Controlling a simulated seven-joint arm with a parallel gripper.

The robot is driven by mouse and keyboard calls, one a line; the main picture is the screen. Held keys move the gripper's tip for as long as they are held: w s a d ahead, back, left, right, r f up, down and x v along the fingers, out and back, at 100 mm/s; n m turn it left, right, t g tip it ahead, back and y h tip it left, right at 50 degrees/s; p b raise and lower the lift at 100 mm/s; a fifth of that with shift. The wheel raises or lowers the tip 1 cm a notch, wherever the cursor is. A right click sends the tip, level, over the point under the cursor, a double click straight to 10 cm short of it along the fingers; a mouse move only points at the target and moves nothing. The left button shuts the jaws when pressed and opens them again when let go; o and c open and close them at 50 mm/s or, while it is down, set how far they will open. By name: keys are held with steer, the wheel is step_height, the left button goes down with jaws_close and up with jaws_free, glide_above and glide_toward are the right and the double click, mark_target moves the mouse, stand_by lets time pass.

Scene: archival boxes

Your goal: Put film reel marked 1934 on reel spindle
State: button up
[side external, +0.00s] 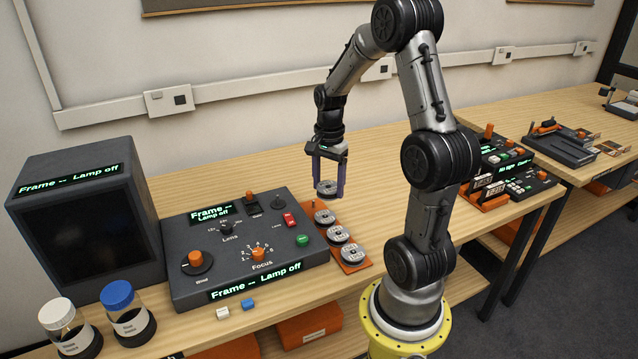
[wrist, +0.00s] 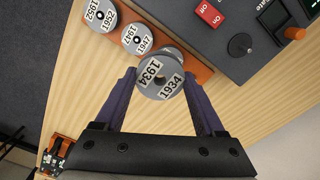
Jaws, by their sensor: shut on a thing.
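The film reel marked 1934 (wrist: 160,78) is a grey disc with a white label. My gripper (side external: 328,187) is shut on it; in the wrist view the reel sits between the purple fingers (wrist: 160,75). The side view shows the held reel (side external: 327,188) above the far end of the orange tray (side external: 361,265). A dark round piece with a short post (side external: 278,203) stands on the console, also in the wrist view (wrist: 240,45); it may be the reel spindle, but I cannot be sure.
Reels marked 1952 (wrist: 100,15) and 1947 (wrist: 137,38) lie on the tray; another grey reel is partly hidden behind the held one. The console (side external: 180,285) with knobs and buttons is left of the tray. Bare tabletop lies behind and right of the gripper.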

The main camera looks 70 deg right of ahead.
mark_target(324, 186)
steer(key=r, duration=0.1)
steer(key=w+r+m, duration=0.1)
steer(key=r, duration=0.1)
steer(key=shift+r, duration=0.1)
steer(key=shift+n, duration=0.5)
steer(key=w+f, duration=0.1)
steer(key=w, duration=0.3)
steer(key=w+f, duration=0.1)
steer(key=w, duration=0.4)
steer(key=w+f, duration=0.1)
steer(key=w, duration=0.3)
steer(key=shift+w+d, duration=0.25)
steer(key=shift+w, duration=0.05)
steer(key=shift+f, duration=1.35)
steer(key=shift+f, duration=0.15)
steer(key=shift+f, duration=0.75)
